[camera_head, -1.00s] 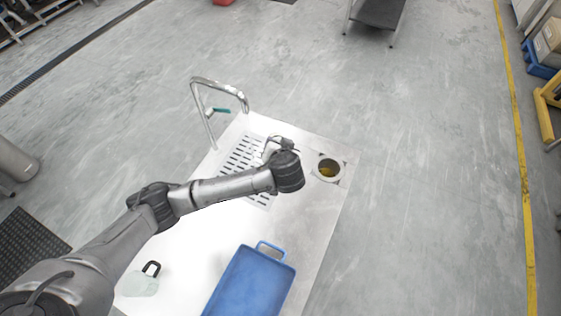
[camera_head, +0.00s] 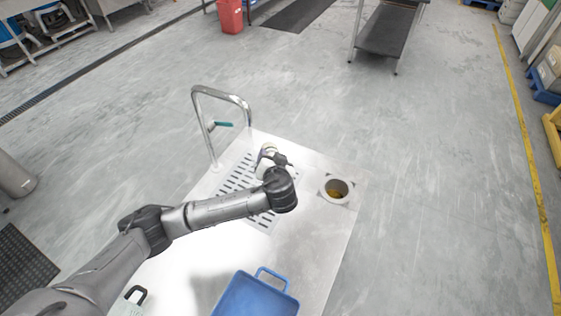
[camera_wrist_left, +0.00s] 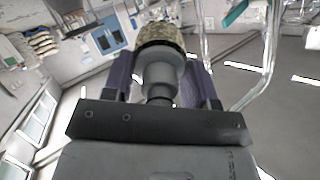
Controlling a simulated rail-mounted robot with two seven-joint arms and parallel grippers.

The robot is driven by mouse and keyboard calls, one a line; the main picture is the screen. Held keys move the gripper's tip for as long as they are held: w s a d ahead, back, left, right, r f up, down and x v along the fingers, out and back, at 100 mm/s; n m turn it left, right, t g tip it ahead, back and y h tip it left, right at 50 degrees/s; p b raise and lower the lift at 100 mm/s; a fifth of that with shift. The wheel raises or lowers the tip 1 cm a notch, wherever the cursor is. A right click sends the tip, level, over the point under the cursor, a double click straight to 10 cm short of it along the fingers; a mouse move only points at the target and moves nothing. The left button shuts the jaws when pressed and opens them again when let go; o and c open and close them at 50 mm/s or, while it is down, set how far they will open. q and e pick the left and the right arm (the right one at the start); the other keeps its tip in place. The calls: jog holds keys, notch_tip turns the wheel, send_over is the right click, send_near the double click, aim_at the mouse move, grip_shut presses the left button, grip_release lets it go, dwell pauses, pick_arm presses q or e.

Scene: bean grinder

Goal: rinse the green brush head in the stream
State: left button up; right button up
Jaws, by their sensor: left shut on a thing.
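My left gripper (camera_head: 267,158) is over the slotted grate (camera_head: 236,178), right of the tap (camera_head: 222,96). In the left wrist view, its purple-padded fingers (camera_wrist_left: 160,85) are shut on the brush (camera_wrist_left: 158,75). The grey neck sits between the fingers, and the speckled, yellowish-brown head (camera_wrist_left: 166,38) points away from the gripper. In the head view the brush is small and pale beside the fingers. The tap has a teal lever (camera_head: 223,124); its pipe (camera_wrist_left: 272,55) shows at the right of the wrist view. I cannot make out a stream clearly. My right gripper is not in view.
A blue tray (camera_head: 254,297) and a pale object with a black handle (camera_head: 131,302) lie at the front. The worktop between hole and tray is clear.

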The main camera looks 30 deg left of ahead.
pick_arm(q)
jog(key=shift+s+a+b, duration=0.15)
jog(key=shift+s+a, duration=0.05)
jog(key=shift+a, duration=0.75)
jog(key=shift+s+a+b, duration=0.1)
jog(key=shift+s+a, duration=0.15)
jog(key=shift+a, duration=0.65)
jog(key=shift+s+a+b, duration=0.15)
jog(key=shift+s+a, duration=0.05)
jog(key=shift+a, duration=0.75)
dwell(0.6)
